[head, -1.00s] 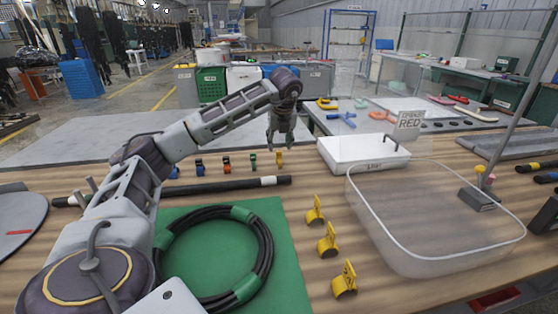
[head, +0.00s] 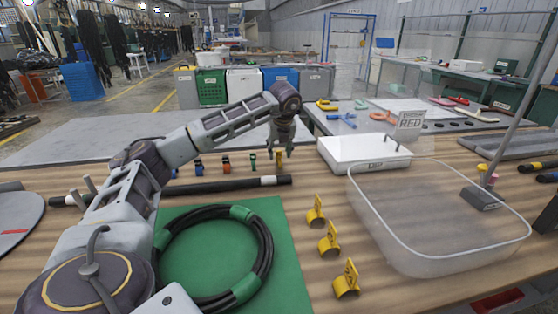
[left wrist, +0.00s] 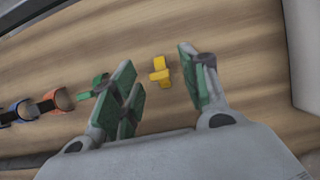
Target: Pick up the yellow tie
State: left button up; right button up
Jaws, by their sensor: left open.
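The small yellow tie (head: 279,160) stands on the wooden table at the right end of a row of small coloured ties. It also shows in the left wrist view (left wrist: 160,72), between the green finger pads and a little beyond them. My left gripper (head: 278,152) points down over the yellow tie, with its fingers spread and nothing held. In the left wrist view, my left gripper (left wrist: 157,80) has the tie in its gap. I cannot tell how far the fingertips are above the table. My right gripper is out of view.
A green tie (head: 253,161) and an orange tie (head: 226,163) stand to the left. A dark rod (head: 220,186) lies in front. A white box (head: 362,152) and clear bin (head: 440,255) are to the right. Yellow clips (head: 328,240) and a black hose coil (head: 265,235) are nearer.

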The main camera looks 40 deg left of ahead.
pick_arm(q)
jog(key=shift+x, duration=1.05)
jog(key=c, duration=0.8)
